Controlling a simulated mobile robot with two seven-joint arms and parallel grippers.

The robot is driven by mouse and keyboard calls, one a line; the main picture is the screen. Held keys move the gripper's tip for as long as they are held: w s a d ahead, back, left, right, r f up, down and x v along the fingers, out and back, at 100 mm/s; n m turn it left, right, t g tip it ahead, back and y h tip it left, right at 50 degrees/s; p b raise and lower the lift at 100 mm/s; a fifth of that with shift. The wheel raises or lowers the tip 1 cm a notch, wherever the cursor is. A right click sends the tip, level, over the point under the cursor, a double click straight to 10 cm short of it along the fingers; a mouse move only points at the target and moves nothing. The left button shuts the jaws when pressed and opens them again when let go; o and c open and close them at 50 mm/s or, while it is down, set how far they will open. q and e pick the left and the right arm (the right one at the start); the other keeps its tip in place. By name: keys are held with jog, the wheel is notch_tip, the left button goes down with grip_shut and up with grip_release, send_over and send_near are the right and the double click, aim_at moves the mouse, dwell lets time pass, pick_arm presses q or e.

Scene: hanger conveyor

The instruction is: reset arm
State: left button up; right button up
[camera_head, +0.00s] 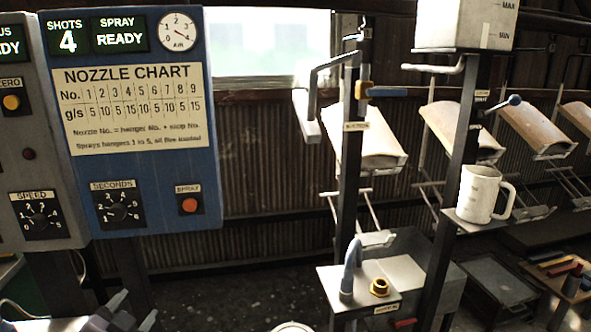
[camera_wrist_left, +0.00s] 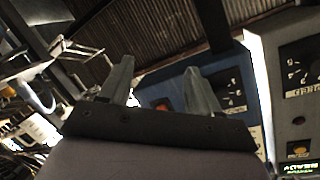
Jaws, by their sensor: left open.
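My left gripper (camera_head: 135,308) is low at the left edge of the head view, in front of and below the blue spray panel (camera_head: 160,170). Its two fingers stand apart with nothing between them, as the left wrist view also shows (camera_wrist_left: 158,68). Most of the left arm is out of the head view. The right gripper does not show in either view.
A grey panel (camera_head: 45,150) adjoins the blue one. To the right are a post with a nozzle stand (camera_head: 360,290), a white mug (camera_head: 482,193) on a small shelf, a tank (camera_head: 465,25) and several hanging curved tiles (camera_head: 455,130). Dark floor lies between.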

pick_arm(q)
jog(key=s+d+f+n+g+h, duration=0.1)
jog(key=s+d+f+n+g, duration=0.1)
jog(key=s+d+f, duration=0.4)
jog(key=s+d+f+n+g+h, duration=0.2)
jog(key=s+d+f, duration=0.3)
jog(key=s+f, duration=0.9)
jog(key=s+g, duration=0.1)
jog(key=s, duration=0.2)
jog(key=shift+d+f+h, duration=0.3)
jog(key=shift+d, duration=0.1)
